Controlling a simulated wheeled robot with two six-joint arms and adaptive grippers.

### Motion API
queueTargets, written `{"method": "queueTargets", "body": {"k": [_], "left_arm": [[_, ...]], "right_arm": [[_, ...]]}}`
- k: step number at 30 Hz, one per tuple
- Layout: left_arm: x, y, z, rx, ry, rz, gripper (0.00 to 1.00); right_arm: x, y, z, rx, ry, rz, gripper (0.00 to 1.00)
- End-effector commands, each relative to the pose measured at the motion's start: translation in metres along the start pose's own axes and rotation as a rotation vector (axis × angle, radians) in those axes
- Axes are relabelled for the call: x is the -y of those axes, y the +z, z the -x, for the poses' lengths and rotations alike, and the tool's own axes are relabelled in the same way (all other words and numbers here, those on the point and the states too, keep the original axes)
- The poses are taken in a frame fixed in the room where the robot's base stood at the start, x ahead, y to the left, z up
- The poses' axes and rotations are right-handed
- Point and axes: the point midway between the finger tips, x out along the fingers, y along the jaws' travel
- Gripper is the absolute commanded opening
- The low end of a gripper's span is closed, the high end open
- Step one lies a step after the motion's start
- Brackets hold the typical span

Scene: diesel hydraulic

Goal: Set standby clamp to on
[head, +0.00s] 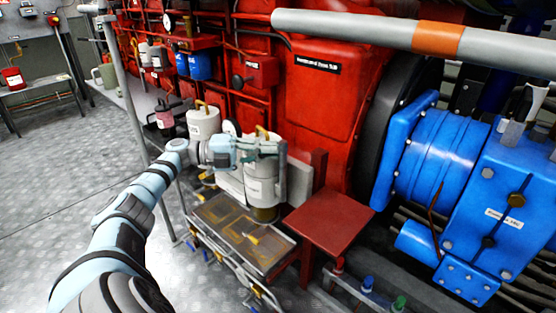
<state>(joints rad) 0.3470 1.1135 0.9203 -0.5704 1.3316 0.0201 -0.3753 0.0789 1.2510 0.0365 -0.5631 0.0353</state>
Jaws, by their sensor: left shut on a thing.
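My left gripper (268,147) is at the end of my pale blue arm, near the middle of the picture. It is shut on a part at the top of a grey-white canister (262,172) with a yellow handle (264,131). The fingers and canister overlap, so the exact grip point is hard to see. I cannot make out a label reading standby clamp, so I cannot tell which part is the clamp or how it is set. My right gripper is not in view.
A grey pipe with an orange band (437,38) crosses the upper right. A blue machine housing (430,160) stands at right. Another white canister (203,122) stands left. Floor at left is clear.

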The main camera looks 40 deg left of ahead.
Motion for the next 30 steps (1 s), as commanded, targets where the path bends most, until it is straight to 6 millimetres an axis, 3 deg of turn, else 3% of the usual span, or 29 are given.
{"method": "queueTargets", "body": {"k": [12,13,17,26,30], "left_arm": [[0.0,0.0,0.003,-0.002,0.002,0.001,0.0],[0.0,0.0,0.003,-0.002,0.002,0.001,0.14],[0.0,0.0,0.003,-0.002,0.001,0.001,0.32],[0.0,0.0,0.005,-0.001,0.002,0.001,0.32],[0.0,0.001,0.026,0.001,0.004,0.002,0.32]], "right_arm": [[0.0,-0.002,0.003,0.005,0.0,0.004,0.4],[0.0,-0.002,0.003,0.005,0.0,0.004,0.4],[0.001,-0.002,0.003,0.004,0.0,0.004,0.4],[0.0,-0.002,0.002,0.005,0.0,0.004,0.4],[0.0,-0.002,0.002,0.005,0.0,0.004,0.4]]}}
